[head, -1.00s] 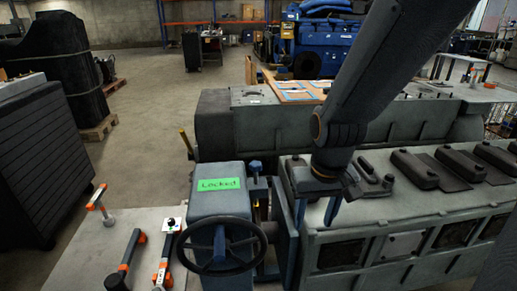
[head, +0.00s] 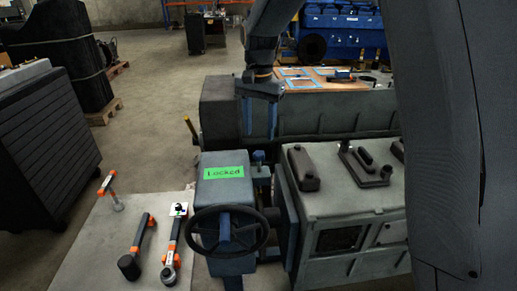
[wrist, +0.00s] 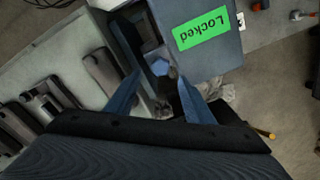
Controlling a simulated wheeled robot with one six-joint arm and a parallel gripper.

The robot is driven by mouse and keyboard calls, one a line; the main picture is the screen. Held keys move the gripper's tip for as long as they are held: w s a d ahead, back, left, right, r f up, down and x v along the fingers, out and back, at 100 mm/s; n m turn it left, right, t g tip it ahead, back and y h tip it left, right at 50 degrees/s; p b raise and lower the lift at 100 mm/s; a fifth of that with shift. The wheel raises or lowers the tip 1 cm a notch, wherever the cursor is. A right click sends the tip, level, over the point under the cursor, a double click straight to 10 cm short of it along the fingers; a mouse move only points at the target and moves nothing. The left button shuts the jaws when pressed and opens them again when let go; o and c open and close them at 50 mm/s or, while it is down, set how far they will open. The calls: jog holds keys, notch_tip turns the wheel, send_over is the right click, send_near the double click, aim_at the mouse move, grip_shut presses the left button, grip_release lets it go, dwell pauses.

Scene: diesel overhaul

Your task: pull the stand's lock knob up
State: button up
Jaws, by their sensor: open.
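The stand's lock knob (head: 258,156) is a small blue knob beside the grey stand box (head: 223,185), which bears a green "Locked" label (head: 225,172). In the wrist view the blue knob (wrist: 160,67) shows close to the gap between my fingertips, and the green label (wrist: 201,28) lies to its upper right. My gripper (head: 258,135) points down with its two blue fingers apart and empty. In the head view its fingertips are just above the knob. The gap in depth is hard to tell. The fingers also show in the wrist view (wrist: 158,80).
A black handwheel (head: 227,231) is on the stand's front. The grey engine block (head: 345,200) stands close on the right. A table (head: 100,255) at the left holds tools with orange parts.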

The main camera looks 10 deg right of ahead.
aim_at(259, 153)
jog(key=shift+a+f+p, duration=0.1)
jog(key=shift+f+p, duration=0.95)
jog(key=shift+f, duration=2.75)
